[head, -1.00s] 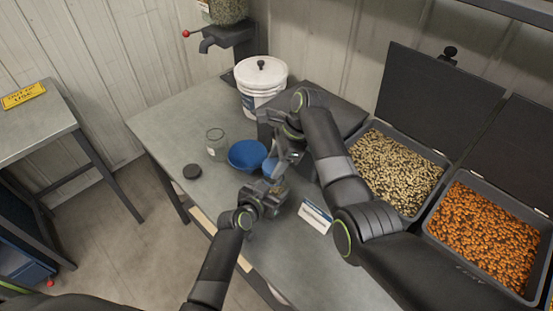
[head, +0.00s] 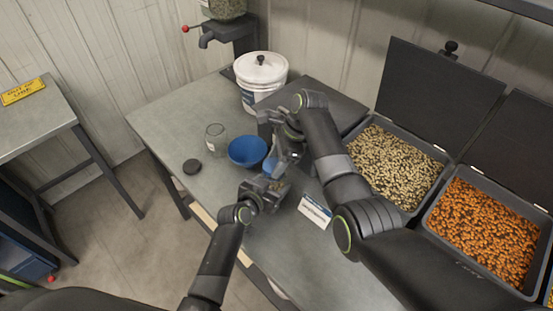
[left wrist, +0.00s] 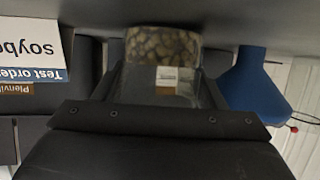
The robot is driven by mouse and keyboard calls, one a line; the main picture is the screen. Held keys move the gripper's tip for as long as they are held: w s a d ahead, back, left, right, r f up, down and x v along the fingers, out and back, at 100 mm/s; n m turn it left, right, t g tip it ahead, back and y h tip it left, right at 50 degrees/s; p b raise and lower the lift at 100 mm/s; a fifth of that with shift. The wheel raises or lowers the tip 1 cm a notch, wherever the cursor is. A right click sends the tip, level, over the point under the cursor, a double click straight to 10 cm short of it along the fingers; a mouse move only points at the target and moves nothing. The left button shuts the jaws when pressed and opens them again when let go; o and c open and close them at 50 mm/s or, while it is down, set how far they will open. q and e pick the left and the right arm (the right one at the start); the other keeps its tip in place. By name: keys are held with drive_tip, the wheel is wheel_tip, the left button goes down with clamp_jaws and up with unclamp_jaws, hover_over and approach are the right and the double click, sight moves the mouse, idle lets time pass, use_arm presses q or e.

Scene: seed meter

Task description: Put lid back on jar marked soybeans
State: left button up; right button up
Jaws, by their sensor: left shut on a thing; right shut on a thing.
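My left gripper (head: 268,188) is shut on a small clear jar that holds pale seeds. The jar (left wrist: 165,55) shows between the fingers in the left wrist view, with a small label too blurred to read. A dark round lid (head: 192,167) lies flat on the table at the left. My right gripper (head: 274,160) is shut, with blue at its fingers beside a blue bowl-shaped piece (head: 247,151); the exact grip is partly hidden. The blue piece (left wrist: 255,85) also shows in the left wrist view. An empty clear jar (head: 215,140) stands left of it.
A card (head: 315,211) stands at the table's front right; in the left wrist view the card (left wrist: 35,45) reads "soyb...". A white bucket (head: 261,82) stands at the back. Open bins of pale seeds (head: 395,165) and orange seeds (head: 482,233) are at the right.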

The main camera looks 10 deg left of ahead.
drive_tip(key=shift+f, duration=0.5)
use_arm(q)
drive_tip(key=c, duration=0.5)
use_arm(e)
drive_tip(key=o, duration=0.5)
drive_tip(key=shift+f, duration=0.1)
drive_tip(key=o, duration=0.4)
drive_tip(key=shift+o, duration=0.2)
drive_tip(key=shift+r, duration=2.3)
